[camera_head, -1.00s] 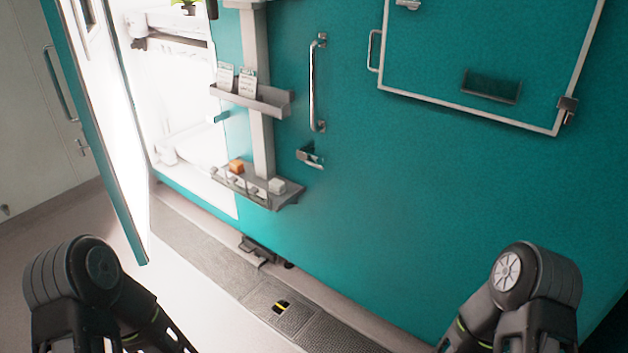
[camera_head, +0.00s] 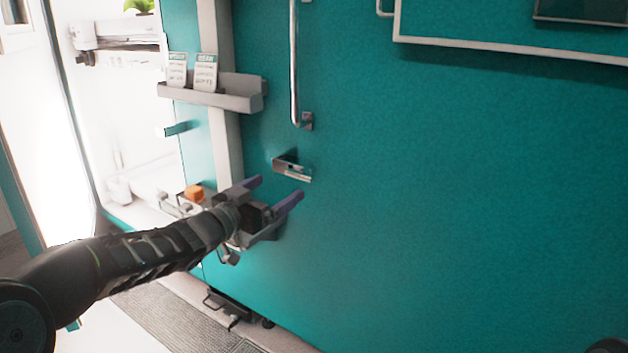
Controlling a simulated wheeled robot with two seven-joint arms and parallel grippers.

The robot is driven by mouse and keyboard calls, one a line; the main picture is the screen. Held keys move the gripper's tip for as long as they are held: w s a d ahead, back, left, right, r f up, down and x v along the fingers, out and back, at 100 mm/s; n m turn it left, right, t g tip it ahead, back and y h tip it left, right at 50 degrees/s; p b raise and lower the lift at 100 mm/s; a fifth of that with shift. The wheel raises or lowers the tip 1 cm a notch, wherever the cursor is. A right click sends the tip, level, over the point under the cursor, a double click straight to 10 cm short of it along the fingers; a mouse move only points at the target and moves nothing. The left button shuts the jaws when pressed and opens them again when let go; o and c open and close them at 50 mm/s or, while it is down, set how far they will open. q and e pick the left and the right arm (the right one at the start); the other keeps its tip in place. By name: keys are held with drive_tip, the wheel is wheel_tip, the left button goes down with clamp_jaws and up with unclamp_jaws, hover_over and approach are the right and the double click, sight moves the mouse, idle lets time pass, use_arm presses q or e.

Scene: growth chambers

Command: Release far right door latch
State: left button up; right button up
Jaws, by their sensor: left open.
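A metal door latch (camera_head: 292,169) sits on the teal door (camera_head: 420,220), below the lower end of a long vertical bar handle (camera_head: 294,70). My left gripper (camera_head: 272,190) reaches in from the left. Its two purple-grey fingers are apart and empty, just below and left of the latch in the picture. I cannot tell whether a finger touches the latch; a gap seems to show. My right gripper is out of view; only a dark bit of my right arm may show at the bottom right corner.
A grey shelf (camera_head: 215,95) with two labelled packets (camera_head: 205,72) is fixed to the pillar at left. An orange block (camera_head: 194,192) sits on a lower shelf, partly hidden by my left arm. A bright open chamber (camera_head: 115,120) lies at far left.

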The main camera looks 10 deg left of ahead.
sight(297, 177)
use_arm(q)
drive_tip(key=shift+n, duration=0.3)
drive_tip(key=b+x, duration=0.1)
drive_tip(key=x, duration=0.6)
drive_tip(key=shift+d, duration=0.25)
drive_tip(key=shift+c, duration=0.5)
clamp_jaws()
idle(0.5)
